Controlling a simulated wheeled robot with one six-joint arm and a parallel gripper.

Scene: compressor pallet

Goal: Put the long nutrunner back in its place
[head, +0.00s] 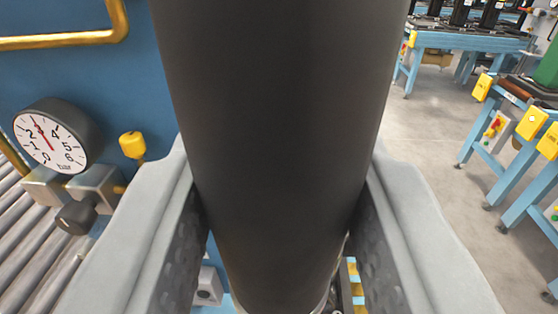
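A thick, dark, tapering cylinder, which I take to be the long nutrunner (280,130), fills the middle of the head view. It runs from the top edge to the bottom edge. My gripper (282,235) has one grey finger on each side of it, and both dark pads press against its sides. The lower end of the nutrunner passes out of the picture at the bottom, where a light rim shows. Its place is not visible.
A pressure gauge (52,138) with a valve and a yellow knob (132,145) stands close at left, before a blue panel (80,75) with a brass pipe (60,40). Rollers (35,250) lie at lower left. Blue workbenches (465,42) stand at right beyond open grey floor (430,130).

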